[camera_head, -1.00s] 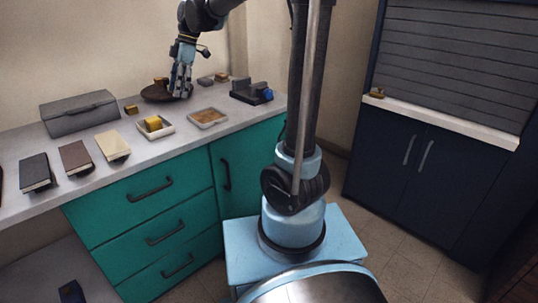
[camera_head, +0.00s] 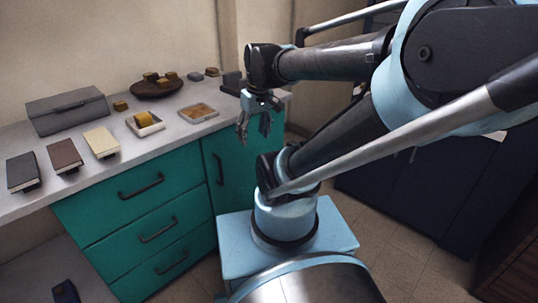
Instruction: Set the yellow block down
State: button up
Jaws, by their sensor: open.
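Several yellowish blocks are in view, and I cannot tell which one the task means. Some small ones (camera_head: 151,77) rest on a round dark brown plate (camera_head: 157,91) at the back of the counter. A brighter yellow block (camera_head: 144,119) lies tilted in a small white tray (camera_head: 152,130). Another small yellow block (camera_head: 120,105) sits on the counter near the grey case. My gripper (camera_head: 254,140) is open and empty, pointing down in front of the counter's right end, well apart from the plate and the blocks.
The counter also holds a grey case (camera_head: 67,109), three books (camera_head: 66,155) at the left, and a shallow tray with an orange-brown inside (camera_head: 198,113). A dark object (camera_head: 233,83) stands behind my gripper, partly hidden. Teal drawers (camera_head: 145,190) are below.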

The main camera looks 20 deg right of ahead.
jog(key=s+d+f+m+h, duration=0.1)
jog(key=s+d+f+m, duration=0.3)
jog(key=s+f, duration=0.1)
jog(key=shift+f, duration=0.6)
dwell(0.7)
